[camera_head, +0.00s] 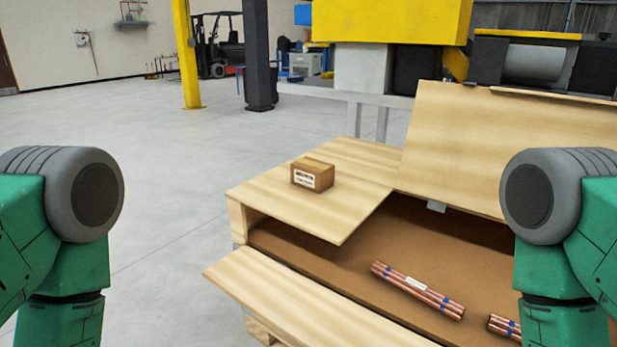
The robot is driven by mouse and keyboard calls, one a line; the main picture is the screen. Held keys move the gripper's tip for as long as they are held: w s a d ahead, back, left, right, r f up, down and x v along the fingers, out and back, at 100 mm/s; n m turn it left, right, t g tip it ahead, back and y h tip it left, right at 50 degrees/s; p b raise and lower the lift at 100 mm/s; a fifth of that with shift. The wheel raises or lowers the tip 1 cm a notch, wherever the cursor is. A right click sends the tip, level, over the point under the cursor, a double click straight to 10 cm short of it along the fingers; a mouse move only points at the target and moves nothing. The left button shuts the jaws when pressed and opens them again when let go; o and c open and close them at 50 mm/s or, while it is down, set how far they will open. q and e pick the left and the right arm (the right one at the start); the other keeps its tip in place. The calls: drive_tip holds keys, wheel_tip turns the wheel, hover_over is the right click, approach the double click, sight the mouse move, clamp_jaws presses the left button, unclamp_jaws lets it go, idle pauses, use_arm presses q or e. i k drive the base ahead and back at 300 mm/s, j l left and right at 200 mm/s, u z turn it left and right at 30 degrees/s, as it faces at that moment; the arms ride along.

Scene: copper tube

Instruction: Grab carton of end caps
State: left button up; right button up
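A small brown carton (312,175) with a white label on its front sits upright on the flat wooden top panel (345,215) at the left of a large crate. Nothing touches it except the panel. My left arm shows at the left edge and my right arm at the right edge. Both grippers are out of the picture, so their state is hidden. The carton lies between the two arms and farther off.
The wooden crate's open part (335,258) holds bundles of copper tubes (418,290). Its raised lid (500,150) stands at the back right, and a front flap (270,290) juts toward me. A yellow post (187,60) and machinery stand behind. Grey floor (150,200) at left is clear.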

sight(314, 175)
drive_tip(key=j+z, duration=0.1)
drive_tip(key=z, duration=1)
drive_tip(key=j+z, duration=0.35)
drive_tip(key=j, duration=0.25)
drive_tip(key=j+z, duration=0.4)
drive_tip(key=j, duration=0.2)
drive_tip(key=j+z, duration=0.35)
drive_tip(key=j, duration=0.25)
drive_tip(key=k, duration=0.05)
